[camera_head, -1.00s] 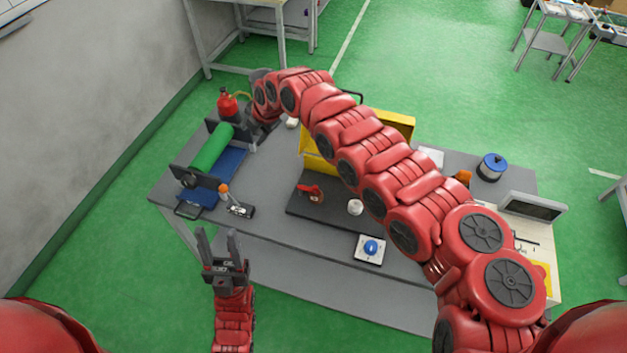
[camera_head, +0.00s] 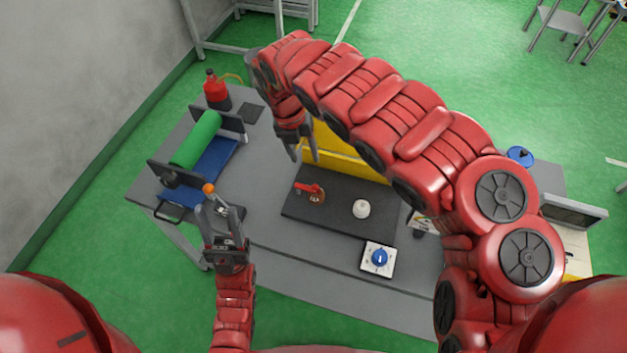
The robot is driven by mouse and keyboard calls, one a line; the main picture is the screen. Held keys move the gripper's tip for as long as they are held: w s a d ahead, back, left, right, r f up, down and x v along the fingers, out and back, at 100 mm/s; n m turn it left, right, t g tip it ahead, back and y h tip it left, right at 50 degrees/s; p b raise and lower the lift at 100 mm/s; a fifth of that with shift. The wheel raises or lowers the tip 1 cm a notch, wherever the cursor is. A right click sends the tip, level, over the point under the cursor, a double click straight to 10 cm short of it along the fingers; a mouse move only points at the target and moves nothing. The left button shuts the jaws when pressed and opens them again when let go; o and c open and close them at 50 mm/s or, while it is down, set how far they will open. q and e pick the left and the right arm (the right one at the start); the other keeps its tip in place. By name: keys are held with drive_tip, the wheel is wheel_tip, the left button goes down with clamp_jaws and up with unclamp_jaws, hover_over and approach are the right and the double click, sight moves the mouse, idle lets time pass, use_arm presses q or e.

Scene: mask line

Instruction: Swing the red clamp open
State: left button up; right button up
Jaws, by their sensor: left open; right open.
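The red clamp (camera_head: 310,188) lies on the left part of a dark plate (camera_head: 333,221) on the grey table. My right arm reaches across from the right, and its gripper (camera_head: 304,157) is open and empty, pointing down just behind the clamp, apart from it in the picture. My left gripper (camera_head: 221,213) is open at the table's front left edge. It overlaps a small lever fixture with an orange knob (camera_head: 209,188); I cannot tell whether it touches it.
A white round knob (camera_head: 361,209) is on the dark plate, and a blue dial (camera_head: 379,257) stands in front. A green roller (camera_head: 197,138) on a blue base is at left, by a red bottle (camera_head: 215,91). A yellow bin (camera_head: 345,158) stands behind, partly hidden by my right arm.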

approach(314, 185)
drive_tip(key=f, duration=0.3)
drive_tip(key=d+f+p, duration=0.1)
drive_tip(key=f, duration=0.4)
drive_tip(key=shift+s+d+f, duration=0.2)
drive_tip(key=shift+d+f, duration=0.1)
drive_tip(key=shift+d, duration=0.05)
clamp_jaws()
